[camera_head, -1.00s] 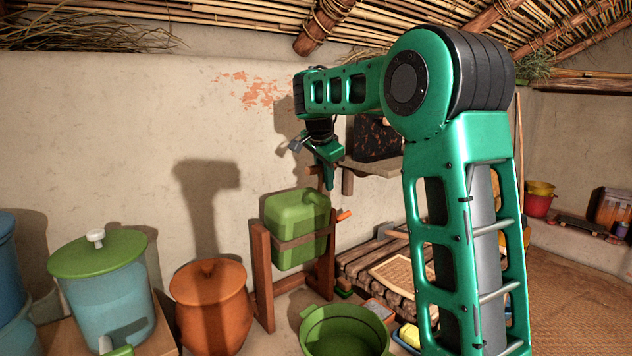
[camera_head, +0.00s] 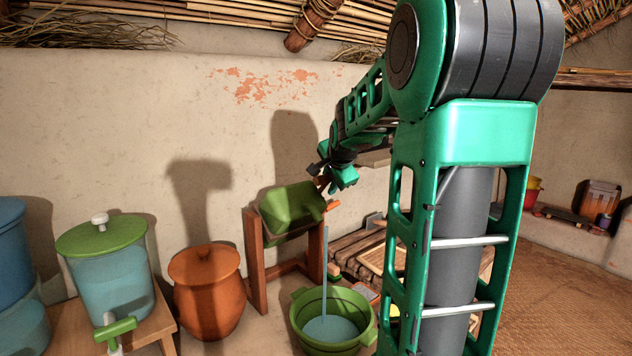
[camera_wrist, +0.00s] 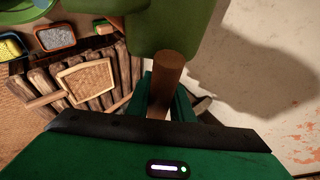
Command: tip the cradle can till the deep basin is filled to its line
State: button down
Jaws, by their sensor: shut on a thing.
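The green cradle can (camera_head: 290,206) hangs tilted in its wooden cradle stand (camera_head: 256,262), its spout end toward the right. A thin stream of water (camera_head: 324,272) falls from it into the green deep basin (camera_head: 302,338) on the floor. Water (camera_head: 330,328) shows inside the basin, and a dark line runs along its inner wall; I cannot tell the exact level against the line. My gripper (camera_head: 338,182) is at the can's upper right. In the wrist view my gripper (camera_wrist: 168,98) is shut on a brown wooden handle (camera_wrist: 166,80) beside the can (camera_wrist: 190,25).
An orange lidded pot (camera_head: 208,295) stands left of the stand. A water dispenser with a green lid (camera_head: 102,232) and a blue barrel (camera_head: 12,250) are farther left. A low slatted wooden bench (camera_head: 355,245) lies behind the basin. Open floor (camera_head: 560,300) is at right.

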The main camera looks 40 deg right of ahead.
jog(key=shift+s+a+f, duration=0.1)
jog(key=shift+s+f, duration=0.25)
jog(key=shift+f, duration=0.05)
jog(key=c, duration=1.6)
grip_release()
jog(key=shift+o, duration=0.2)
jog(key=v, duration=1)
jog(key=shift+s+a+r, duration=0.15)
jog(key=shift+a+r, duration=0.05)
jog(key=shift+r, duration=0.1)
